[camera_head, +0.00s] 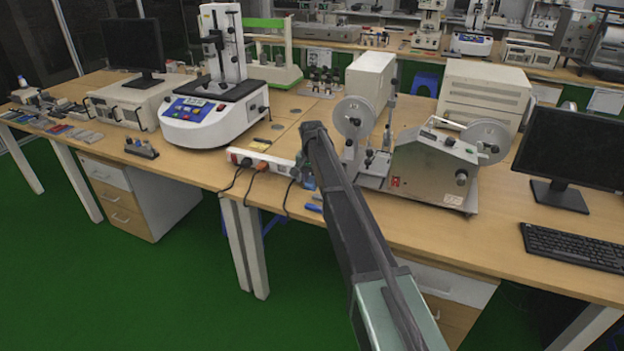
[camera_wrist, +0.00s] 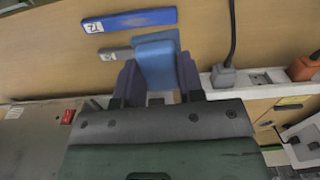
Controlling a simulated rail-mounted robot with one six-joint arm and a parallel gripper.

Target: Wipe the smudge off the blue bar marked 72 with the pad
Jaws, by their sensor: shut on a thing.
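My gripper (camera_wrist: 156,78) is shut on a blue pad (camera_wrist: 156,58), which sticks out past the fingertips. A darker blue bar (camera_wrist: 140,19) lies on the wooden desk just beyond the pad in the wrist view. Its white label, at the left end, appears turned and seems to read 72, but the digits are small. I cannot make out a smudge on it. The pad's height above the desk is unclear. In the head view the blue bar (camera_head: 313,208) lies near the desk's front edge, and my arm hides most of the gripper.
A grey labelled bar (camera_wrist: 116,54) lies beside the blue bar, partly behind the pad. A white power strip (camera_head: 262,162) with plugs and hanging cables is close by on the left. A reel machine (camera_head: 430,168) stands to the right. The desk's front edge is near.

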